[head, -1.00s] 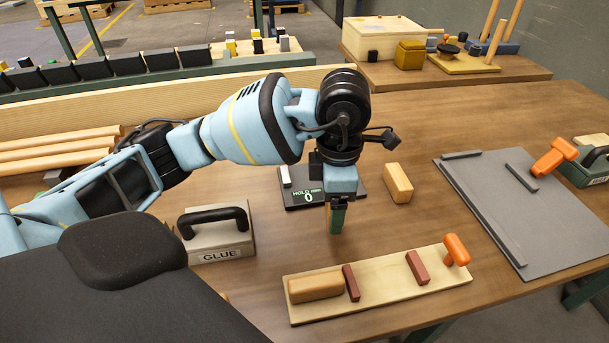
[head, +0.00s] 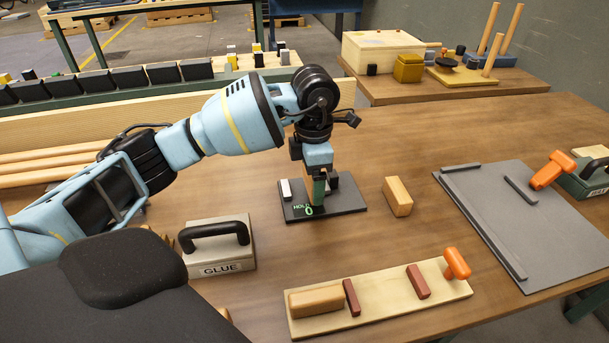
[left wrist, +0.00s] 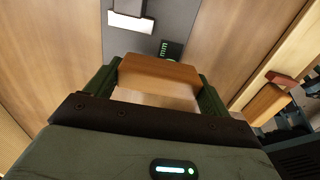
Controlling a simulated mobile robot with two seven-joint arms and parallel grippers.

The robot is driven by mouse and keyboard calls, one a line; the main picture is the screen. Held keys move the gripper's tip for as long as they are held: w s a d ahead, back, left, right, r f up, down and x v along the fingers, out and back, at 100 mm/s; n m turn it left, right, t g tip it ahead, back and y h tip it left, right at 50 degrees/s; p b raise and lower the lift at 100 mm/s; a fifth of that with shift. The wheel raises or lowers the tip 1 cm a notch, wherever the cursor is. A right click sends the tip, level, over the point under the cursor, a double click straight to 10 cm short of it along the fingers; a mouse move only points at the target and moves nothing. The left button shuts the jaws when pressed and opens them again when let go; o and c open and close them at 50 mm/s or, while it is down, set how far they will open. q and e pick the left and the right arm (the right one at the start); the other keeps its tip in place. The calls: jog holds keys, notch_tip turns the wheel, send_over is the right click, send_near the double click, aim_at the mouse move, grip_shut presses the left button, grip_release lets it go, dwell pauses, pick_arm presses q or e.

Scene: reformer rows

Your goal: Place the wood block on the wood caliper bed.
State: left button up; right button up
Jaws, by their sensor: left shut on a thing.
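My left gripper (head: 316,188) is shut on a wood block (left wrist: 158,76), which the left wrist view shows between its two green fingers. In the head view the fingers hide most of this block. The gripper points down over the plate, between the jaws. I cannot tell whether the block touches the bed. In the left wrist view the grey plate (left wrist: 188,22) lies beyond the block. My right gripper is not in view.
Another wood block (head: 398,196) lies right of the caliper. A pale board (head: 385,309) with another block (head: 316,301) and an orange handle is in front. A GLUE box (head: 218,252) stands left; a grey mat (head: 490,190) lies right.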

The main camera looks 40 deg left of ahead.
aim_at(305, 177)
pick_arm(q)
jog(key=shift+w+a+f, duration=0.1)
jog(key=shift+w+a, duration=0.6)
jog(key=shift+a, duration=0.35)
jog(key=shift+w+a+f, duration=0.1)
jog(key=shift+w+a, duration=0.55)
jog(key=shift+a, duration=0.35)
jog(key=shift+f, duration=1.75)
jog(key=shift+f, duration=0.2)
jog(key=o, duration=0.9)
notch_tip(305, 177, up, 12)
jog(key=shift+r+p, duration=0.2)
jog(key=shift+p, duration=0.1)
